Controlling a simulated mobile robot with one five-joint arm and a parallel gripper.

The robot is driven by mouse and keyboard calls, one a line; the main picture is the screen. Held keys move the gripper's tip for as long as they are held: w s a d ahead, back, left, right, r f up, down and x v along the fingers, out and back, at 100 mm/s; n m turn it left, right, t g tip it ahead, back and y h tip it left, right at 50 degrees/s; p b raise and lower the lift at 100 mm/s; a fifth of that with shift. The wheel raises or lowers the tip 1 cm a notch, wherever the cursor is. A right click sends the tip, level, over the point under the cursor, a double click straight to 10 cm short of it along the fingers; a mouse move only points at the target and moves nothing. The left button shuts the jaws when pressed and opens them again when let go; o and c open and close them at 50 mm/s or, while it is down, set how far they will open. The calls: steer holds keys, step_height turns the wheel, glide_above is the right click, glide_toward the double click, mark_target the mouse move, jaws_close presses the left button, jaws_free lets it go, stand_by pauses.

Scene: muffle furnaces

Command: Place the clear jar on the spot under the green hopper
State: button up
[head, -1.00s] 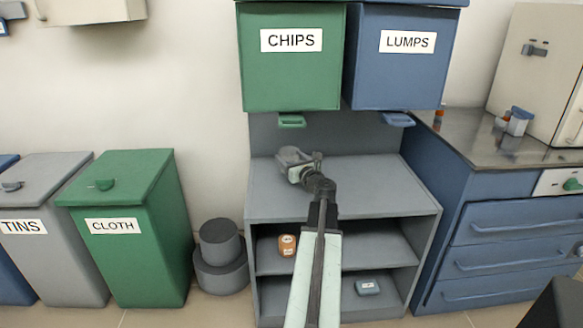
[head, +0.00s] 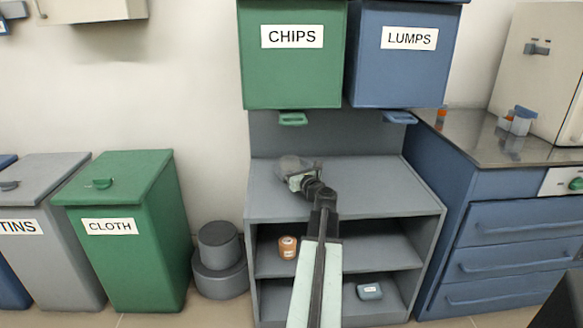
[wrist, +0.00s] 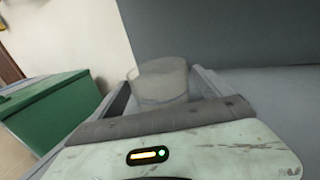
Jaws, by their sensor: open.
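The clear jar (wrist: 160,80) is a see-through grey cylinder in the wrist view, upright between my gripper's spread fingers. In the head view the jar (head: 291,163) is a faint grey shape at the end of my gripper (head: 296,172). My gripper (wrist: 165,92) is open around the jar; finger contact cannot be made out. The green hopper (head: 290,75), marked CHIPS, hangs above with a green slide tab (head: 293,119) below it. Jar and gripper are below this tab, over the grey shelf top (head: 370,185). The spot itself cannot be made out.
A blue LUMPS hopper (head: 395,70) hangs to the right. The shelf top right of my gripper is clear. A green CLOTH bin (head: 135,250) stands left.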

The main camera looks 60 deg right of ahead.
steer(key=shift+r+p, duration=0.35)
steer(key=shift+r, duration=0.05)
steer(key=v, duration=1.1)
steer(key=shift+f, duration=0.2)
steer(key=shift+s+a, duration=0.15)
steer(key=shift+s, duration=0.2)
